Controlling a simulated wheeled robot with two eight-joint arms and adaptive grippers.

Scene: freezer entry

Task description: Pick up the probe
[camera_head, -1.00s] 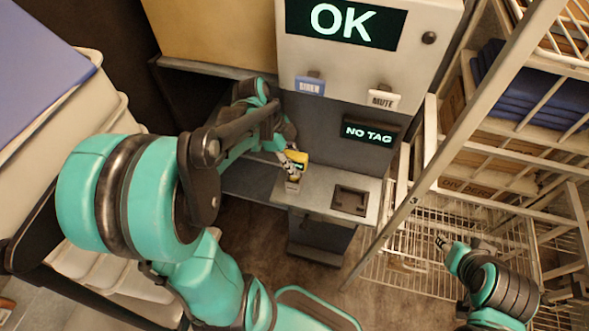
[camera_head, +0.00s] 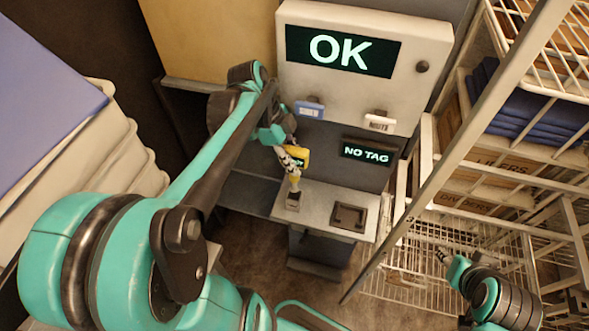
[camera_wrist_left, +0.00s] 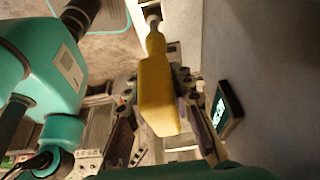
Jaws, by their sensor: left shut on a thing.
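The yellow probe (camera_head: 301,153) is in my left gripper (camera_head: 291,159), above the left side of the grey ledge in the head view. A narrower shaft runs down from it towards a small dark holder (camera_head: 293,201); I cannot tell whether its tip is clear of the holder. In the left wrist view the probe (camera_wrist_left: 157,90) lies between the two dark fingers of my left gripper (camera_wrist_left: 160,100), which is shut on it. My right gripper (camera_head: 443,257) is at the lower right in front of the wire rack, small, its jaws unclear.
The grey ledge (camera_head: 325,195) carries a dark square plate (camera_head: 348,216). Behind it stands a cabinet (camera_head: 430,90) with an "OK" screen (camera_head: 342,51), two labelled buttons and a "NO TAG" display (camera_head: 366,152). A wire rack (camera_head: 430,262) stands right; pale bins (camera_head: 120,155) stand left.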

